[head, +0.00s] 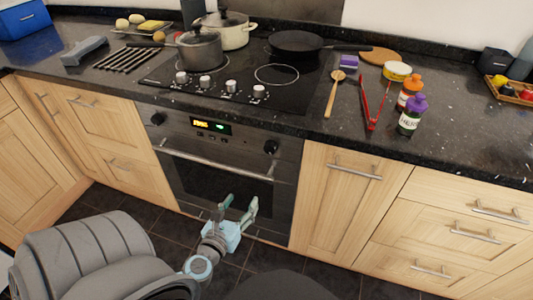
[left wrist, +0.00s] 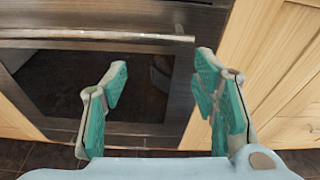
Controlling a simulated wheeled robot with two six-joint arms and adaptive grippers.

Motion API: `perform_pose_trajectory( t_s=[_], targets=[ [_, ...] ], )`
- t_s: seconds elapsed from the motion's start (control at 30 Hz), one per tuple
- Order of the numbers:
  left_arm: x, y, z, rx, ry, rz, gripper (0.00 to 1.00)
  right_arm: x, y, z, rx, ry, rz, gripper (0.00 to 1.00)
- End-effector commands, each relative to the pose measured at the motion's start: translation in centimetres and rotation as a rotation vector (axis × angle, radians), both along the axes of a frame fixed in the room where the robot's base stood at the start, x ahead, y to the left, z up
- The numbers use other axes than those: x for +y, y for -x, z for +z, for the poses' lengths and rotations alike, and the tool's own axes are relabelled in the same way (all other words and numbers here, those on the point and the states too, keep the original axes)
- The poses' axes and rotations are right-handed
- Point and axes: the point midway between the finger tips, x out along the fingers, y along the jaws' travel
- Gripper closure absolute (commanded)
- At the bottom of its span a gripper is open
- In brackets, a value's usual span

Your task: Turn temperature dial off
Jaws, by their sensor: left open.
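The built-in oven (head: 215,175) has a dark glass door and a steel handle (head: 215,160). Its control panel carries a black dial (head: 157,118) at the left, a lit display (head: 210,126) in the middle and another black dial (head: 270,147) at the right. I cannot read any dial marks, so I cannot tell which one is the temperature dial. My left gripper (head: 239,204) is open and empty in front of the lower oven door, below the handle and both dials. The left wrist view shows its spread fingers (left wrist: 160,85) facing the door, with the handle (left wrist: 100,37) beyond. My right gripper is not in view.
The hob (head: 215,88) above has several white knobs, with a pot (head: 200,50) and a black pan (head: 295,43). A wooden spoon (head: 334,95), red tongs (head: 368,108) and bottles stand or lie on the dark counter. Wooden cabinets (head: 340,205) flank the oven.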

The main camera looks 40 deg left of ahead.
Motion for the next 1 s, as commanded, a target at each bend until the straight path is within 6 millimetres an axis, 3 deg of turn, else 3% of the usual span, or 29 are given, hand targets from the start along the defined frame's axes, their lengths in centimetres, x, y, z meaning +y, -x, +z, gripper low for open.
perform_pose_trajectory(
  t_s=[0.03,0.1,0.2,0.33,0.6,0.8,1.0],
  targets=[
    [-0.6,-0.5,2.7,-0.044,-0.152,-0.046,0.46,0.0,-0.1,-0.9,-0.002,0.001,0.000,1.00],
    [-1.3,-0.9,6.0,-0.087,-0.311,-0.079,0.46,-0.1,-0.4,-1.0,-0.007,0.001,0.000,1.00],
    [-1.3,-2.0,7.6,-0.105,-0.377,-0.089,0.46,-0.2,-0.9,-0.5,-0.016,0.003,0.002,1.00],
    [-0.6,-4.8,7.8,-0.106,-0.375,-0.089,0.46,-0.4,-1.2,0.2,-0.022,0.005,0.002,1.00],
    [1.4,-12.4,7.7,-0.106,-0.369,-0.090,0.46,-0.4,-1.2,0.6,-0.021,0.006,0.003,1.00],
    [2.1,-14.7,7.5,-0.103,-0.368,-0.091,0.46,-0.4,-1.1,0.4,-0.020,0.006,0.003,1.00],
    [2.1,-15.0,7.5,-0.103,-0.367,-0.091,0.46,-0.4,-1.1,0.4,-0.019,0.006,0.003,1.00]
  ],
)
